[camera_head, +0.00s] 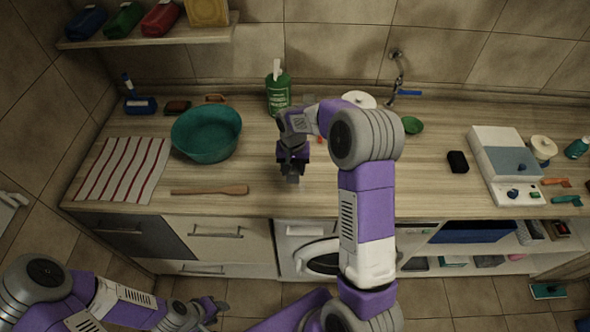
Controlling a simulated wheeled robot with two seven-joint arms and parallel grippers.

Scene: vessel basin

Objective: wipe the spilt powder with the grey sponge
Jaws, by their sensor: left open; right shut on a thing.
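My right gripper (292,158) points down over the middle of the wooden counter. It is shut on a small grey block, which looks like the grey sponge (293,178). The sponge is mostly covered by the gripper, and I cannot tell whether it touches the counter. No spilt powder can be made out on the counter; my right arm hides part of the surface. My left gripper (213,308) is open and empty, low in front of the cabinets, below the counter.
A teal basin (206,135), a wooden spatula (210,190) and a striped cloth (124,169) lie left of the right gripper. A green bottle (278,92) stands behind it. A black block (458,162) and a white scale-like device (506,165) are at right. The counter's front middle looks clear.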

